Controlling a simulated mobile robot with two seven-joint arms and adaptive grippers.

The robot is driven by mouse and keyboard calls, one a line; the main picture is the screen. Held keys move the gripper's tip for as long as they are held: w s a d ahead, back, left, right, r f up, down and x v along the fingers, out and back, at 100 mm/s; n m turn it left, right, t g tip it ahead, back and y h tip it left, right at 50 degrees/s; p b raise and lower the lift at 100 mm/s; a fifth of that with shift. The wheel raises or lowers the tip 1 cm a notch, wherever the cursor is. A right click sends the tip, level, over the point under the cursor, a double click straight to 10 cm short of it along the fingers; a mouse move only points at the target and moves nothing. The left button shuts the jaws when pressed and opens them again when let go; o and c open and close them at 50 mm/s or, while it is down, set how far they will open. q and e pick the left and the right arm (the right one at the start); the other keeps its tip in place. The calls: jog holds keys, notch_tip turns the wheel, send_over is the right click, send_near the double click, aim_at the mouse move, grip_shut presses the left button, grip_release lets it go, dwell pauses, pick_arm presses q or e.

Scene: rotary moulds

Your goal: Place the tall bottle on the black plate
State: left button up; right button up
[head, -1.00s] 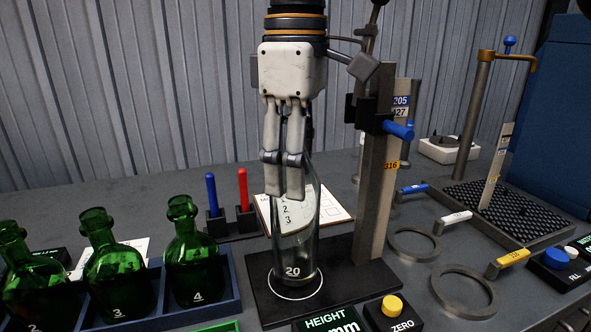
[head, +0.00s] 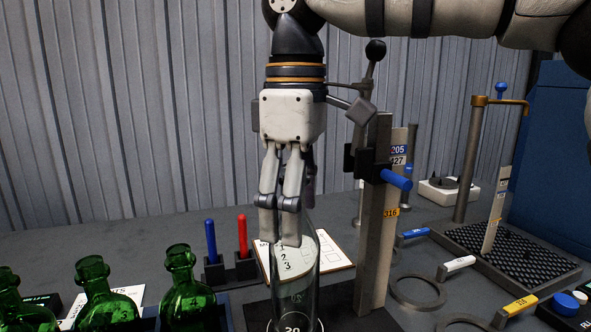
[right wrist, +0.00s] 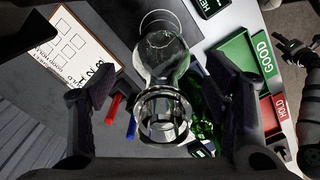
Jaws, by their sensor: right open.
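The tall clear glass bottle (head: 297,290), marked 20, stands upright over the ring mark on the black plate (head: 345,312); its base is cut off by the lower edge of the head view. In the right wrist view the bottle (right wrist: 162,90) shows from above, with the plate's white ring mark beyond it. My right gripper (head: 280,240) points down around the bottle's upper part. Its jaws are open, with a finger on either side of the neck in the wrist view (right wrist: 162,115). I cannot tell if either finger touches the glass.
A height post (head: 378,220) with a blue handle rises right behind the bottle. Green bottles (head: 185,290) stand at the left. Metal rings (head: 418,292) and a black mesh tray (head: 510,252) are at the right.

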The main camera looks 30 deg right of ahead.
notch_tip(320, 180, up, 10)
jog(key=shift+s+r, duration=0.1)
